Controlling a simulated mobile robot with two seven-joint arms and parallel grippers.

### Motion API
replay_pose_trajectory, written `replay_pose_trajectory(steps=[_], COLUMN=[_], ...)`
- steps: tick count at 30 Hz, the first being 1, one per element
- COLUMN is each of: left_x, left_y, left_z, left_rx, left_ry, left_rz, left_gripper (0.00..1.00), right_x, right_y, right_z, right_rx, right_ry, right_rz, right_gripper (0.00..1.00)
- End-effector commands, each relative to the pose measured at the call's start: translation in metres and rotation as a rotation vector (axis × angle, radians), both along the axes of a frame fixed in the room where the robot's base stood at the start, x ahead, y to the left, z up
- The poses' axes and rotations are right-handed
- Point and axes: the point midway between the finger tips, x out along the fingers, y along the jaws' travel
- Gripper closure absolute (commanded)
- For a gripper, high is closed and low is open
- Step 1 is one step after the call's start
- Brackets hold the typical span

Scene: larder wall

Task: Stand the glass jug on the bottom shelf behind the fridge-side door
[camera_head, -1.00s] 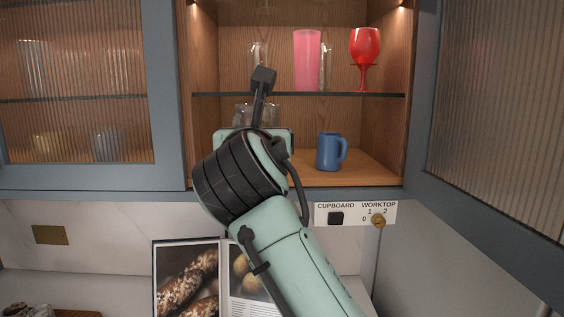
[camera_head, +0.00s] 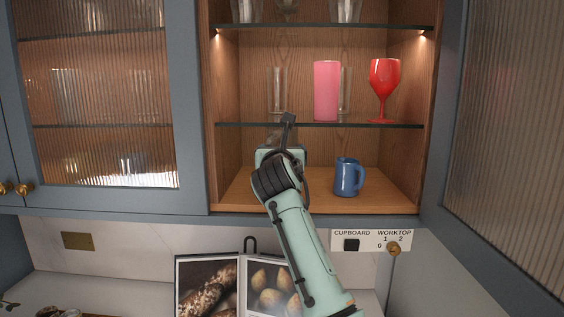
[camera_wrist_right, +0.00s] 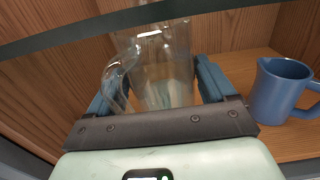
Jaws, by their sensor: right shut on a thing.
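The clear glass jug (camera_wrist_right: 160,62) is upright between the blue fingers of my right gripper (camera_wrist_right: 157,86), its handle to the left in the wrist view. The gripper is shut on it. They are inside the open cupboard bay, below the lower glass shelf; in the head view my wrist hides most of the jug. The wooden bottom shelf (camera_head: 395,194) lies under them; I cannot tell if the jug's base touches it. The open ribbed-glass door (camera_head: 510,130) stands at the right. My left gripper is out of view.
A blue mug (camera_head: 347,177) stands on the bottom shelf, right of the gripper. The glass shelf (camera_head: 350,125) above holds a pink tumbler (camera_head: 327,92), a red goblet (camera_head: 384,88) and clear glasses. The left ribbed door (camera_head: 95,110) is shut. A switch panel (camera_head: 372,241) sits below.

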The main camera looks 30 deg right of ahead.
Motion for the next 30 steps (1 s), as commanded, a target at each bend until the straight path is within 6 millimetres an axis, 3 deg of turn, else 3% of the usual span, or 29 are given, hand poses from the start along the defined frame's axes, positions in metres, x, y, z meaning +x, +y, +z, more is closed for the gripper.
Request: replay_pose_trajectory(steps=[4, 18, 30], left_x=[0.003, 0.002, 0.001], left_y=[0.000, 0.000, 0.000], left_z=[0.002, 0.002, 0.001], left_rx=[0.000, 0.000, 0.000], left_ry=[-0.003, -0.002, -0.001], left_rz=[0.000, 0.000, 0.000], left_gripper=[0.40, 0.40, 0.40], right_x=[0.001, 0.001, 0.001], right_y=[-0.002, -0.002, -0.002], right_z=[0.000, -0.030, -0.034], right_rx=[-0.004, 0.000, 0.000], right_ry=[-0.005, -0.004, -0.004], right_rz=[-0.003, 0.000, -0.001], right_gripper=[0.76, 0.76, 0.76])
